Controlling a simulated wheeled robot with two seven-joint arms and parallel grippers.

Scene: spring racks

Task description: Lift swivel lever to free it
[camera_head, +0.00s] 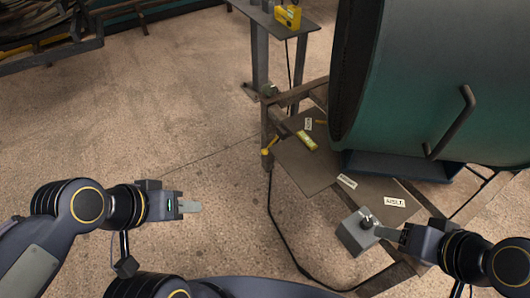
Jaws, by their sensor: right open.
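A small grey metal box (354,237) with a dark round-topped knob or lever (366,221) sits at the front corner of the metal stand. I cannot tell for sure whether this is the swivel lever. My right gripper (388,233) comes in from the right with its fingertips at the box, close beside the knob. It is open; whether it touches the knob is unclear. A bent dark bar handle (452,122) sticks out from the big green drum (430,70). My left gripper (190,206) is over bare floor at the left, away from the stand; its finger gap cannot be seen.
The stand's plate (300,165) holds a yellow-green object (306,140) and white labels (394,202). A dark cable (277,225) runs down from the stand across the floor. A small table (268,19) with a yellow device (288,16) stands behind.

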